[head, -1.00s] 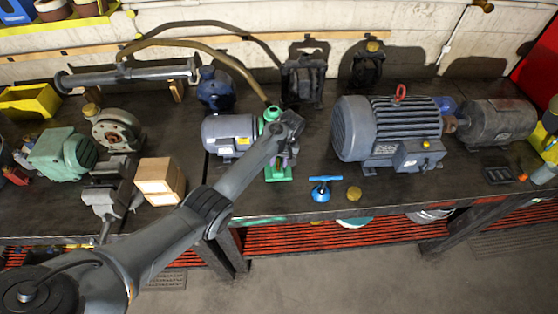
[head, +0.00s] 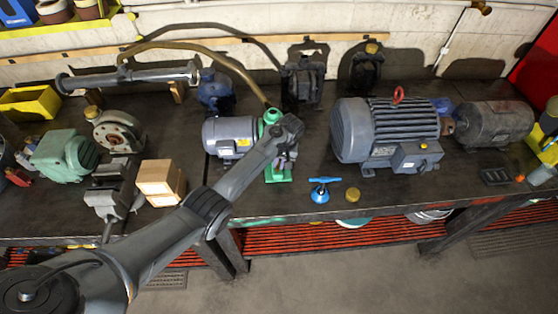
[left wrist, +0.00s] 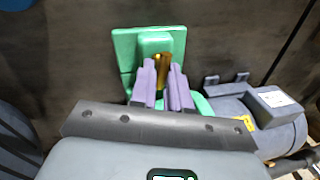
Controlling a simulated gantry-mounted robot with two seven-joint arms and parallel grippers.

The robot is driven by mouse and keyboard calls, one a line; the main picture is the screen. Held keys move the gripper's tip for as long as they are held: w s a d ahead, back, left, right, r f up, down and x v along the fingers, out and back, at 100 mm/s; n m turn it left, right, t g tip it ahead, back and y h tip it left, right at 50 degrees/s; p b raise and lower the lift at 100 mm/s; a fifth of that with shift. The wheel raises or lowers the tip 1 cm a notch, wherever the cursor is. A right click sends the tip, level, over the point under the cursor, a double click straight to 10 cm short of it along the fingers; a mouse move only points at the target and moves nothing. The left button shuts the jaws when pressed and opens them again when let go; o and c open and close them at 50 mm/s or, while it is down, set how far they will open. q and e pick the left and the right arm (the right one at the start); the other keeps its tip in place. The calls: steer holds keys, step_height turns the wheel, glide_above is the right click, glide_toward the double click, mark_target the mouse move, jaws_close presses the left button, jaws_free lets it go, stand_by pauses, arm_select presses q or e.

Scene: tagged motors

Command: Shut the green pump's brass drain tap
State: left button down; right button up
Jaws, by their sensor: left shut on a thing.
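The green pump (head: 271,117) stands on the bench beside a grey motor, partly behind my left arm. Its green base (head: 279,175) shows below my gripper. In the left wrist view the green pump body (left wrist: 153,42) is at the top middle. The brass drain tap (left wrist: 163,70) shows as a narrow golden bar in front of it. My left gripper (left wrist: 164,80) has its purple fingers on either side of the brass bar and is shut on it. In the head view my left gripper (head: 285,162) hides the tap. My right gripper is not in view.
The grey motor (head: 229,134) sits left of the pump. A blue-handled valve (head: 319,190) and a brass cap (head: 352,194) lie to its right, near the front edge. A large grey motor (head: 384,130) stands further right. A wooden block (head: 158,182) and a vise are to the left.

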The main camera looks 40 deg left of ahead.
arm_select(q)
steer(key=m+p, duration=0.3)
steer(key=shift+s+r+t, duration=0.1)
steer(key=shift+r+t, duration=0.15)
steer(key=shift+t, duration=0.05)
steer(key=m+p, duration=0.3)
steer(key=m, duration=0.2)
steer(key=shift+s+d+f+t, duration=0.1)
steer(key=shift+t, duration=0.3)
steer(key=m+p, duration=0.2)
steer(key=m, duration=0.1)
steer(key=shift+m+t, duration=0.3)
steer(key=m, duration=0.2)
steer(key=m+p, duration=0.1)
steer(key=m, duration=0.1)
steer(key=shift+s+f+t, duration=0.15)
steer(key=shift+t, duration=0.25)
steer(key=c, duration=1.1)
jaws_free()
steer(key=shift+d, duration=0.1)
